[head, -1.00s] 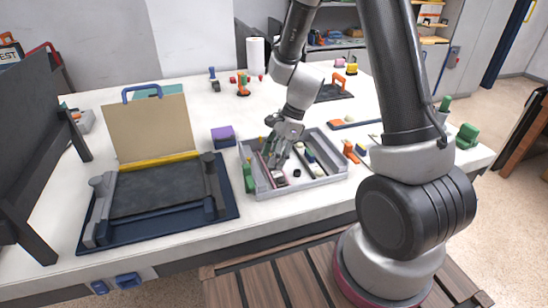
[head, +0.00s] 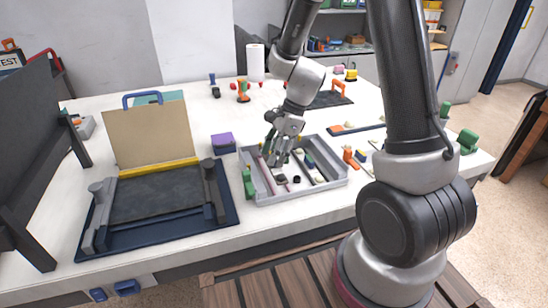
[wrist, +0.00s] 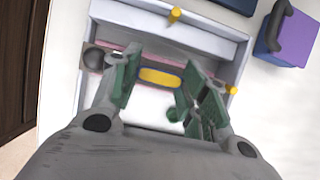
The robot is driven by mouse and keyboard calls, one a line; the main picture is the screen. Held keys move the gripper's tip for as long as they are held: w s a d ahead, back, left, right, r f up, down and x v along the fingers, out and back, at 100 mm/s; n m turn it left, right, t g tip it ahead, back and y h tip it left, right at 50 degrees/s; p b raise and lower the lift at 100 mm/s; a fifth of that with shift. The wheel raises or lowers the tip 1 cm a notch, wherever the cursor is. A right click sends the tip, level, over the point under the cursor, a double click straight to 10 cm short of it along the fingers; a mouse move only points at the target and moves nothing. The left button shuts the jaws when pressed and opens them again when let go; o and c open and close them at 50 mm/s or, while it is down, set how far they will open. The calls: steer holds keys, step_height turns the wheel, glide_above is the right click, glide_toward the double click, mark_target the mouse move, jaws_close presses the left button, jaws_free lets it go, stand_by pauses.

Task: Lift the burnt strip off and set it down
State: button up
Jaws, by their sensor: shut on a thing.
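My gripper (head: 278,152) is over the left half of a grey tray (head: 318,187) on the white bench. In the wrist view its green-padded fingers (wrist: 157,84) close around a yellow grip piece (wrist: 160,77) on a brownish-grey strip, which I take for the burnt strip (wrist: 96,58). A dark round mark shows at the strip's left end. The fingers cover part of its length. A pink strip (wrist: 120,46) lies alongside it in the tray and also shows in the head view (head: 267,180). How high the held strip is above the tray floor is hard to tell.
The tray also holds dark and pale small parts. A purple block (head: 223,144) stands behind it, left. A dark panel in a navy stand (head: 155,232) is at the left, with an upright tan board (head: 150,133) behind. Orange clips (head: 351,157) lie right of the tray.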

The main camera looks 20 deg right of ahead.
steer(key=shift+r, duration=2.6)
